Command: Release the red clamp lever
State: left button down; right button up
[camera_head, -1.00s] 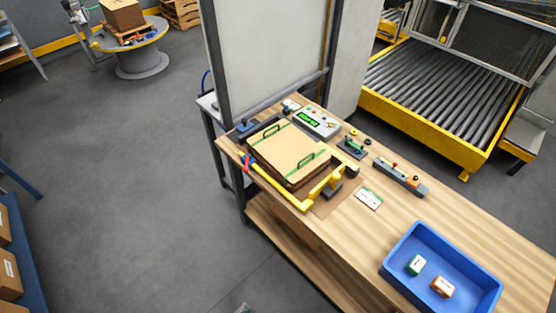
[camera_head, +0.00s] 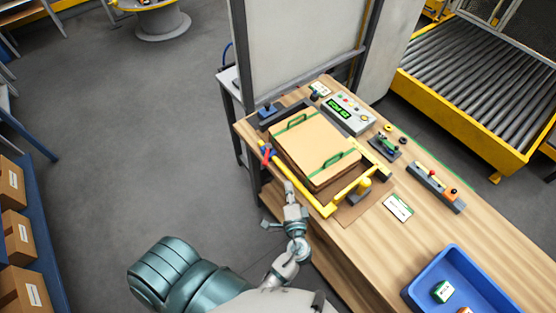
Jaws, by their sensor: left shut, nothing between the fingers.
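A small red lever (camera_head: 266,157) with a blue part beside it sits at the left end of the yellow bar, on the near left edge of the stacker fixture. My left gripper (camera_head: 289,186) is in front of the fixture's near edge, below and to the right of the red lever, and apart from it. It looks shut and empty. A stack of brown blanks (camera_head: 312,147) with two green handles lies in the fixture. The yellow bar (camera_head: 310,196) runs along its near side. My right gripper is not in view.
A control box (camera_head: 348,115) with a green display stands behind the stack. A grey strip with red and orange knobs (camera_head: 436,186), a label card (camera_head: 398,207) and a blue bin (camera_head: 456,249) are to the right. A tall panel (camera_head: 300,45) stands behind the table's left end.

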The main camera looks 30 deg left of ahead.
aim_at(267, 155)
pick_arm(q)
jog(key=p+x, duration=0.1)
jog(key=x, duration=0.8)
jog(key=shift+w+a+f+p, duration=0.1)
jog(key=shift+a+p, duration=0.2)
jog(key=shift+a, duration=0.15)
jog(key=shift+s+a+f+p, duration=0.15)
jog(key=shift+a+p, duration=0.05)
jog(key=shift+a, duration=0.4)
jog(key=shift+s+a+f+p, duration=0.15)
jog(key=shift+a+p, duration=0.05)
jog(key=shift+a, duration=0.4)
jog(key=shift+s+a, duration=0.25)
jog(key=shift+a, duration=0.15)
jog(key=shift+a+f, duration=0.2)
jog(key=shift+a, duration=0.1)
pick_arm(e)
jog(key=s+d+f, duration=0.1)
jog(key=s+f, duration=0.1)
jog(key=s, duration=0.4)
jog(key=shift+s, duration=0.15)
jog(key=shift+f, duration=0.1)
pick_arm(q)
jog(key=shift+s+h, duration=0.1)
jog(key=shift+h, duration=0.2)
